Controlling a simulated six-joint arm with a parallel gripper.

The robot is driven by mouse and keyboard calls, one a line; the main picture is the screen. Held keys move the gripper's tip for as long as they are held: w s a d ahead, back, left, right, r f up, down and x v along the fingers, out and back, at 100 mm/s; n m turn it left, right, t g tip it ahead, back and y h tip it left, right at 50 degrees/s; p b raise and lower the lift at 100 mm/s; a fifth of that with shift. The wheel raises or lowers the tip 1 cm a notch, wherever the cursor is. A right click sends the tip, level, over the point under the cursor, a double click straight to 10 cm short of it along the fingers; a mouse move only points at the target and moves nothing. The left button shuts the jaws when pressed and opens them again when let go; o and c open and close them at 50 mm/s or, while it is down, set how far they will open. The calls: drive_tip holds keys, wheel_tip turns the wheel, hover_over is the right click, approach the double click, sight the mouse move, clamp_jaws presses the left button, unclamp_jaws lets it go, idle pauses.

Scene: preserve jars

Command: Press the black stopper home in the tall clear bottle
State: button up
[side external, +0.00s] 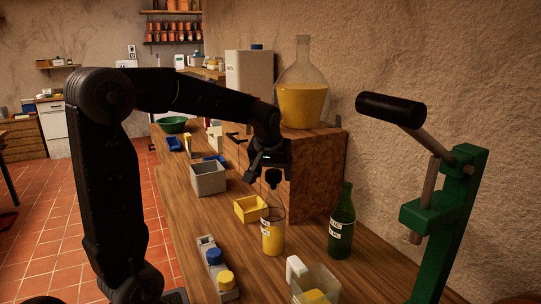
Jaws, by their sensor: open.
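A tall clear vessel (273,238) with yellow contents and a white label stands upright on the wooden bench; it looks like the clear bottle. My gripper (268,178) is above it, pointing down, with its fingers apart. A small dark rounded piece (273,179) shows at the fingers, above the vessel's mouth. I cannot tell whether it is the black stopper or part of my gripper, nor whether it touches the vessel.
A dark green bottle (342,228) stands to the right, near a green lever press (444,225). A yellow bin (250,209) and grey bin (208,179) lie behind. A large flask (302,98) stands on a wooden box (318,170). A clear container (318,281) is in front.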

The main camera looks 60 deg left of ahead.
drive_tip(key=v, duration=1.3)
drive_tip(key=s+d+f+m+t+h, duration=0.1)
drive_tip(key=s+d+f+m, duration=0.3)
drive_tip(key=s+d+f, duration=0.2)
drive_tip(key=s+d+f+m+t+h, duration=0.1)
drive_tip(key=s+d+f+m, duration=0.4)
drive_tip(key=d, duration=0.5)
drive_tip(key=shift+s+d+f+m+h, duration=0.3)
drive_tip(key=shift+s+d+f+h, duration=0.05)
drive_tip(key=shift+s+f+h, duration=0.4)
drive_tip(key=shift+w+r, duration=0.1)
